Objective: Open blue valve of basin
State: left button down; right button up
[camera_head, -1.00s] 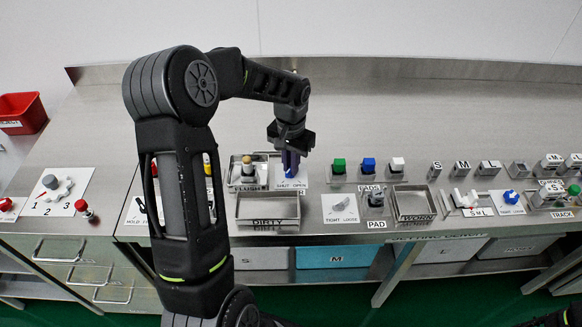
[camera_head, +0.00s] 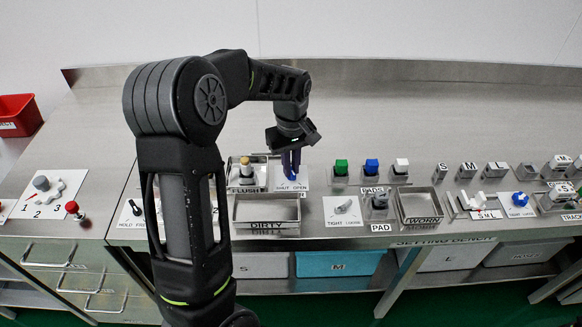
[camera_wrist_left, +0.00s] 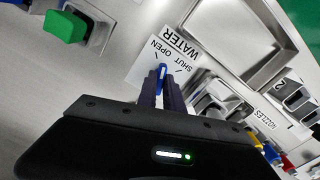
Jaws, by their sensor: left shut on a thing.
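The blue valve (camera_wrist_left: 162,72) is a small blue handle on a white plate (camera_wrist_left: 145,62) marked SHUT, OPEN and WATER. In the left wrist view the handle sits between the fingertips of my left gripper (camera_wrist_left: 162,84), which is shut on it. In the head view the left gripper (camera_head: 291,168) reaches down onto the plate, and its fingers hide most of the valve. The handle's exact angle is hard to tell. The metal basin (camera_head: 267,229) labelled DIRTY lies just in front and to the left. My right gripper is not in view.
The FLUSH fixture (camera_head: 247,172) stands close to the left of the valve. Green (camera_head: 341,166), blue (camera_head: 371,165) and white (camera_head: 401,165) blocks sit to the right. A TIGHT/LOOSE dial plate (camera_head: 342,209) lies at the front right. The bench behind is clear.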

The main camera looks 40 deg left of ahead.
pick_arm(q)
jog(key=n, duration=0.3)
jog(key=shift+n, duration=0.4)
dwell(0.3)
jog(key=c, duration=1.5)
grip_release()
jog(key=shift+r, duration=0.1)
notch_tip(320, 180, up, 8)
jog(key=shift+f+b, duration=0.15)
jog(key=shift+b, duration=0.3)
